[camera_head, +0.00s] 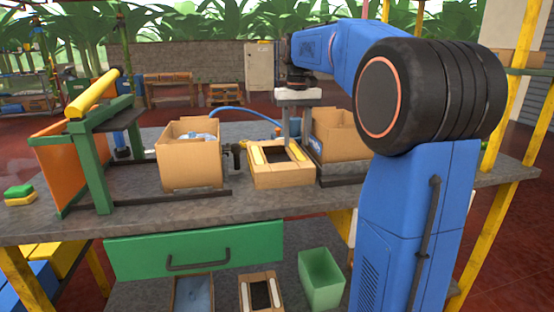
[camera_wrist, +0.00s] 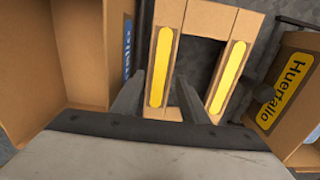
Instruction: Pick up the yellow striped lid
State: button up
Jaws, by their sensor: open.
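The yellow striped lid (camera_head: 282,178) is a tan cardboard frame with two yellow strips and a dark opening. It lies on the grey workbench between two cardboard boxes. In the wrist view the lid (camera_wrist: 208,18) fills the upper middle. My gripper (camera_head: 296,138) points down over the lid's right part in the head view. In the wrist view my gripper (camera_wrist: 159,77) is open, its fingers appearing on either side of one striped bar. Nothing is held. I cannot tell whether the fingertips touch the lid.
An open cardboard box (camera_head: 191,160) stands left of the lid, and another (camera_head: 340,137) stands close on its right. A green and orange rack (camera_head: 90,150) is at the bench's left. A similar pale-striped frame (camera_head: 261,291) and a green bin (camera_head: 321,280) are on the lower shelf.

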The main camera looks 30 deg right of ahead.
aim_at(296, 151)
jog(key=shift+s+f, duration=0.1)
jog(key=shift+f, duration=1.6)
jog(key=c, duration=0.5)
jog(key=shift+c, duration=0.2)
